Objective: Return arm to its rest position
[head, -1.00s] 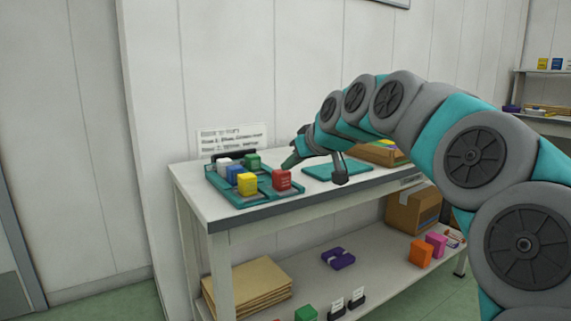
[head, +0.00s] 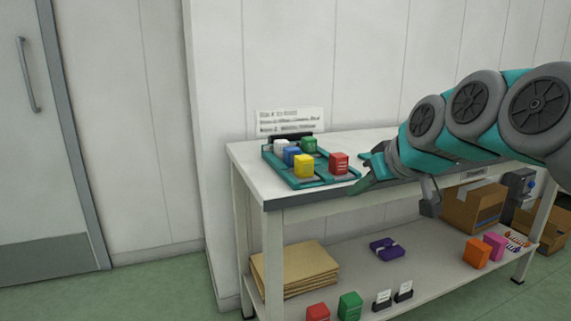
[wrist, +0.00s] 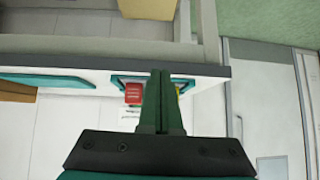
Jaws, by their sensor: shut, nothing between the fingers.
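My gripper (head: 364,181) is in front of the table's front edge in the head view, to the right of a teal tray and apart from it. In the wrist view my gripper (wrist: 161,75) has its fingers together, with nothing between them. The red bottle also shows in the wrist view (wrist: 133,94), left of the fingers.
A paper sign (head: 290,121) is on the wall. Green floor lies open at left.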

